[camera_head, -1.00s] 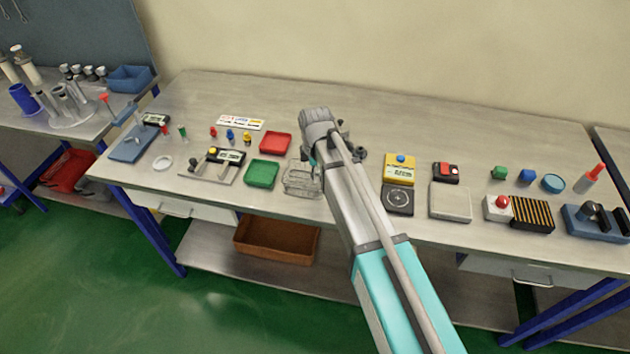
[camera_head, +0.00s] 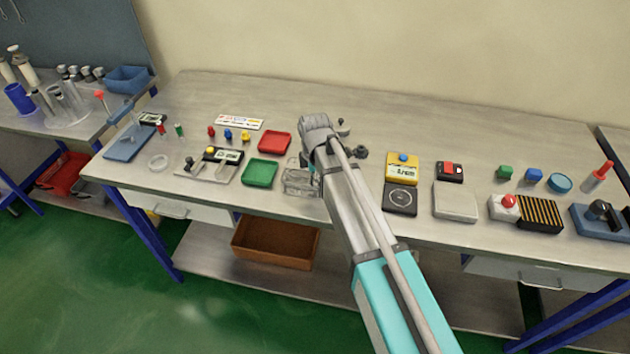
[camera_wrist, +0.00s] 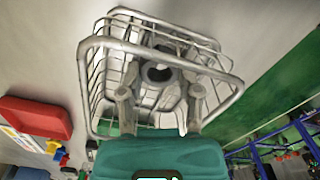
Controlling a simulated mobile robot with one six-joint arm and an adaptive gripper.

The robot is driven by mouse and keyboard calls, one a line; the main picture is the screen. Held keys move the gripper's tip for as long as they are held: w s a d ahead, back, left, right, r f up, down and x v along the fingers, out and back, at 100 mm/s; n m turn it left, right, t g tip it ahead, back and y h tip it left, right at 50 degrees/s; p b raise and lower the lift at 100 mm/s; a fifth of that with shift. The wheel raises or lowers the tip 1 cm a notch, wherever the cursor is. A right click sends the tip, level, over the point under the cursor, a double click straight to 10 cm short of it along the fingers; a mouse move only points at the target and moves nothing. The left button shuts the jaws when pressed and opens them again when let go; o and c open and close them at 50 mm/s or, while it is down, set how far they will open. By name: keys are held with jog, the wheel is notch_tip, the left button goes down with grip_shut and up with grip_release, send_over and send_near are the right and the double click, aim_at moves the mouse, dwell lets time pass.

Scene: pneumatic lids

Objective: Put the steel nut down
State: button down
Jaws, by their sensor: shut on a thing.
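My gripper (camera_wrist: 160,84) is shut on the steel nut (camera_wrist: 159,57), a grey ring with a dark hole, seen between the two fingers in the wrist view. The nut and fingertips show within the outline of a wire basket (camera_wrist: 86,75). I cannot tell whether the nut touches the basket's floor. In the head view the wire basket (camera_head: 297,184) stands near the front edge of the bench, left of my arm. There my arm hides the nut and most of the gripper.
A green tray (camera_head: 260,172) stands just left of the basket, with a red tray (camera_head: 275,142) behind it. Right of my arm are a black scale (camera_head: 400,199), a yellow display unit (camera_head: 402,174) and a pale square plate (camera_head: 455,202). The back of the bench (camera_head: 245,90) is clear.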

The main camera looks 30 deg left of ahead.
jog(key=shift+f, duration=0.15)
jog(key=shift+c, duration=1.5)
grip_release()
jog(key=shift+r, duration=0.25)
notch_tip(320, 180, up, 12)
jog(key=p, duration=1.2)
jog(key=shift+f, duration=0.1)
jog(key=w+d+m, duration=0.4)
jog(key=d+m, duration=0.2)
jog(key=d, duration=0.8)
jog(key=s+d+m, duration=0.3)
jog(key=d+m, duration=0.7)
jog(key=d, duration=0.8)
jog(key=s+d+m, duration=0.3)
jog(key=d+m, duration=0.6)
jog(key=d, duration=0.9)
jog(key=shift+s+d+m, duration=0.25)
jog(key=shift+s+m, duration=0.05)
jog(key=shift+m, duration=0.1)
